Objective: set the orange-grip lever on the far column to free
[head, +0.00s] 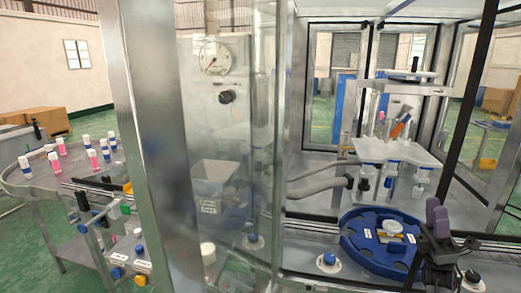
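A small orange grip (398,129), likely the lever's, shows at the far station inside the enclosure, above a white plate (385,151). It slants up to the right. The lever's pivot and any marking for free are too small to make out. My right gripper (437,213) is at the lower right, with its purple-grey fingers pointing up. It is nearer to the camera than the orange grip and apart from it. The fingers look close together, but the gap between them is unclear. My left gripper is out of view.
A blue round carrier (352,236) stands beside my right gripper. A glass panel and a thick metal post (160,150) block the middle left. A grey hose (318,184) runs toward the far station. A table with several capped bottles (40,183) stands at the left.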

